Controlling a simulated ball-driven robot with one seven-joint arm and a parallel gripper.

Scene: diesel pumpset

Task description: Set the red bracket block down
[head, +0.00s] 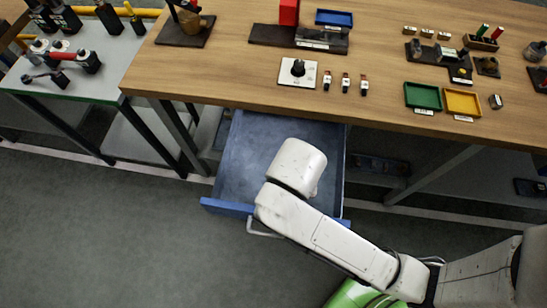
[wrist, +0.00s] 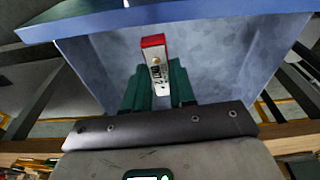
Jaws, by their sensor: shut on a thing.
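My gripper (wrist: 156,90) has green fingers and is shut on the red bracket block (wrist: 153,41) in the wrist view. The block has a red edge and a pale face with a hole and dark lettering, partly unreadable. It is over the open blue drawer (head: 240,155), whose inside also shows behind the block in the wrist view (wrist: 215,50). Whether the block touches the drawer floor I cannot tell. In the head view my arm's white end hides the gripper and the block.
The drawer is pulled out under the wooden bench (head: 390,50), and its visible floor looks empty. Another red block (head: 289,12) stands on the bench. Green (head: 423,96) and yellow (head: 462,102) trays lie at the right. A grey side table (head: 85,75) stands at the left.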

